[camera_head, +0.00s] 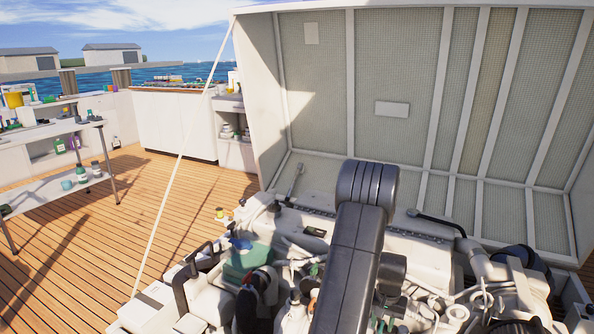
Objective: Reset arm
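My dark grey arm (352,250) rises from the bottom edge, right of centre, to a thick rounded joint (367,185). It stands in front of the open engine bay and hides part of it. A dark block (391,274) shows just right of the arm; I cannot tell whether it belongs to the arm. I cannot make out my gripper or its fingertips, nor whether anything is held.
The raised hatch lid (392,60) stands open behind the arm. A thin white rod (180,160) slants up to it. The engine (430,250) with hoses and pipes fills the lower right. Shelves (60,185) with bottles stand left. The wooden deck (120,235) has free room.

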